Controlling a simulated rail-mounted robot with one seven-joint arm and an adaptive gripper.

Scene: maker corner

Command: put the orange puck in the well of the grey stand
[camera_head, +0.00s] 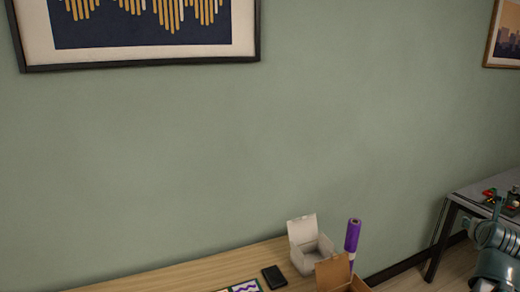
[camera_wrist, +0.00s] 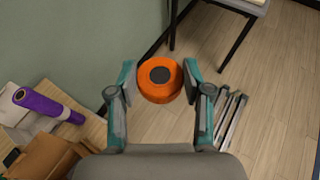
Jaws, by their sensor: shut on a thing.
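The orange puck (camera_wrist: 160,92) with a dark round centre shows in the wrist view. My gripper (camera_wrist: 158,82) is shut on it, with one teal and grey finger on each side. The puck is held in the air above the wooden floor. The grey stand cannot be made out in either view. In the head view, part of my arm shows at the lower right edge, and the gripper and puck are out of frame.
A wooden table (camera_head: 200,272) holds a white open box (camera_head: 312,258), a brown box (camera_head: 335,272), a purple roll (camera_head: 352,235) and a black flat object (camera_head: 274,277). A dark-legged table (camera_head: 478,190) with small coloured items stands right. Floor (camera_wrist: 270,90) lies between.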

